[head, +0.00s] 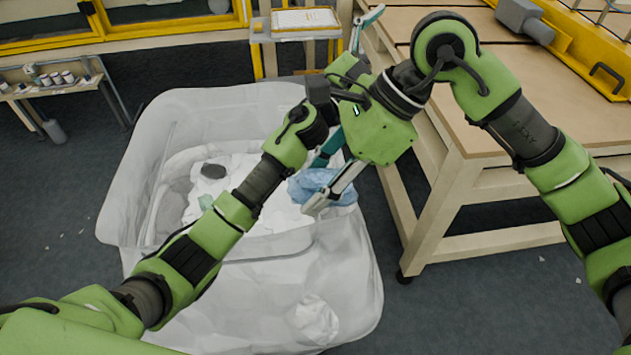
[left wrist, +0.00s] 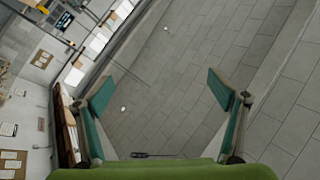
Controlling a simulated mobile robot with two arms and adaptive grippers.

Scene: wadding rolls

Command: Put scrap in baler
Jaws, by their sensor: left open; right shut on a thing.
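My right gripper (head: 318,184) reaches down over the large whitish bin and is shut on a crumpled blue piece of scrap (head: 342,192). The blue piece is over the bin's right side; whether it still touches the scrap below is unclear. Loose white scrap (head: 236,178) with a dark lump (head: 213,171) lies in the bin (head: 112,215). My left gripper (head: 364,30) is behind the right wrist, pointing up and away. In the left wrist view its teal fingers (left wrist: 160,88) are apart with nothing between them. I cannot identify the baler for sure.
A wooden workbench (head: 445,225) stands right of the bin, with yellow-framed equipment (head: 590,60) on it. A small stand with a tray (head: 303,19) is behind the bin. A low side table (head: 55,88) with small items is at left. Small scraps dot the grey floor.

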